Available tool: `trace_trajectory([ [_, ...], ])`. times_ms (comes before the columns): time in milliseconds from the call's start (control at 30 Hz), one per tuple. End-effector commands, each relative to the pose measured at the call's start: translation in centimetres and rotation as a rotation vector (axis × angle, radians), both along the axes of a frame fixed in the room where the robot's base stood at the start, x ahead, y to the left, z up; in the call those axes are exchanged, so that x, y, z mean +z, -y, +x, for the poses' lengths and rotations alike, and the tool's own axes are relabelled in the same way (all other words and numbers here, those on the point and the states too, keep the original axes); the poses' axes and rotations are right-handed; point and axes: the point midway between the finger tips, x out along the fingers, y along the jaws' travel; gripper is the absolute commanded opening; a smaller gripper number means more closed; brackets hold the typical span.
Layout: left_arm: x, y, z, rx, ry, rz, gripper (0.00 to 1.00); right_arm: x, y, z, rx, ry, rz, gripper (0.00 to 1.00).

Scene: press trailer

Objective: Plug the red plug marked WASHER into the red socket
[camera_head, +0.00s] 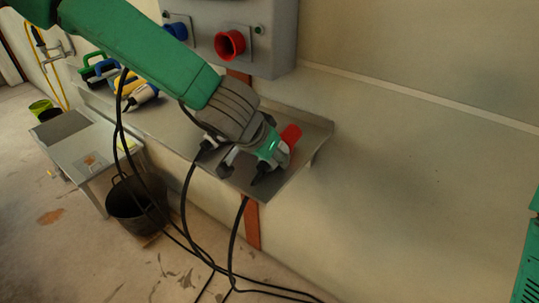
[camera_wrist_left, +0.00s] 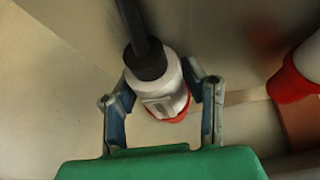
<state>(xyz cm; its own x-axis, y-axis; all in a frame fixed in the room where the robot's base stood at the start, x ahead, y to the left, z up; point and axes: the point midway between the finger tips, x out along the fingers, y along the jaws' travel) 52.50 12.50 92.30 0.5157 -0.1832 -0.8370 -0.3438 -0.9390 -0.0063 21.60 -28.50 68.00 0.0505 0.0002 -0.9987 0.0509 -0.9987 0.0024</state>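A plug with a white body, red front end (camera_head: 291,134) and black cable end lies between the fingers of my left gripper (camera_head: 250,165), at the right end of the shelf. The left wrist view shows its white body (camera_wrist_left: 158,90) with a pale label too small to read. The fingers (camera_wrist_left: 160,75) stand on both sides of the body; whether they press on it I cannot tell. The red socket (camera_head: 230,44) is on the grey wall box (camera_head: 275,42), above and left of the plug. My right gripper is out of view.
A second red and white plug (camera_wrist_left: 290,85) is at the right of the left wrist view. A blue socket (camera_head: 177,30) is left of the red one. The shelf (camera_head: 165,118) carries more plugs. Black cables hang over its edge, near a dark bucket (camera_head: 135,200).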

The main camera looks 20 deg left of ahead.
Motion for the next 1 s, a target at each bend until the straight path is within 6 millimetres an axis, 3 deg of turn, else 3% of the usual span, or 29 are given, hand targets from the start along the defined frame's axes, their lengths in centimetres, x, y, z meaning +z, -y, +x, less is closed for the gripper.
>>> trace_trajectory([
  [433, -0.1, -0.5, -0.2, 0.004, -0.005, 0.000, 0.03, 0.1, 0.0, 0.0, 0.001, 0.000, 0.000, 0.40],
  [1000, 1.9, -1.4, -2.9, 0.002, -0.001, 0.000, 0.03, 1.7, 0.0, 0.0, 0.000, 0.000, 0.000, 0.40],
])
